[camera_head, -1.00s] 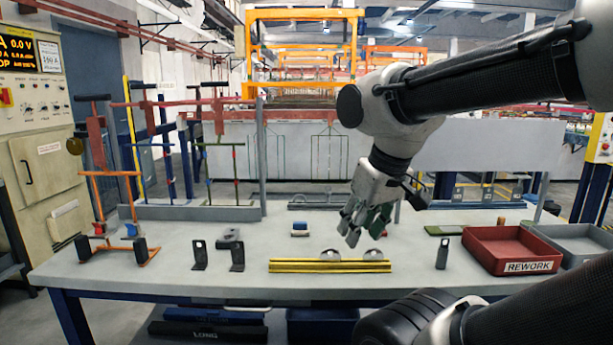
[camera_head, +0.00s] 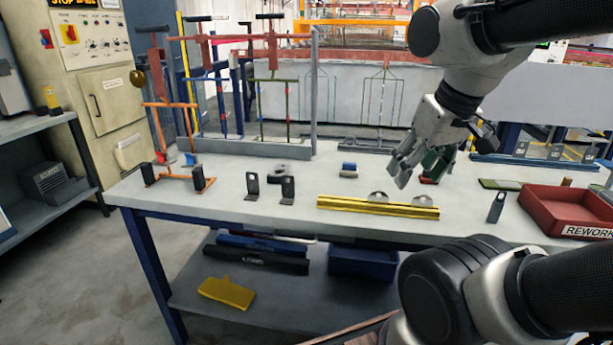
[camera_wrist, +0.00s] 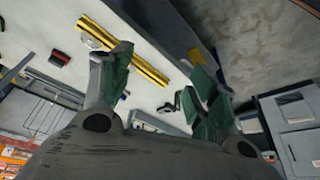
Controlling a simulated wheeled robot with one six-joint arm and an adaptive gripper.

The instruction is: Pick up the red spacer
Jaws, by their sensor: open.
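A small red piece (camera_head: 428,180) on the table shows partly behind my gripper in the head view. Most of it is hidden, and I cannot tell whether it is the red spacer. In the wrist view a small dark red block (camera_wrist: 60,57) lies on the table beside the yellow bars, and I cannot tell whether it is the same piece. My gripper (camera_head: 417,172) is open and empty, above the table behind the yellow bars (camera_head: 375,206). Its two green-padded fingers are spread in the wrist view (camera_wrist: 160,68).
A blue and white block (camera_head: 349,170) lies left of my gripper. Dark brackets (camera_head: 270,187) stand left of the bars, and a dark tag (camera_head: 496,207) stands to the right. A red REWORK tray (camera_head: 566,211) sits at the right. Plating racks (camera_head: 243,85) stand at the back left.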

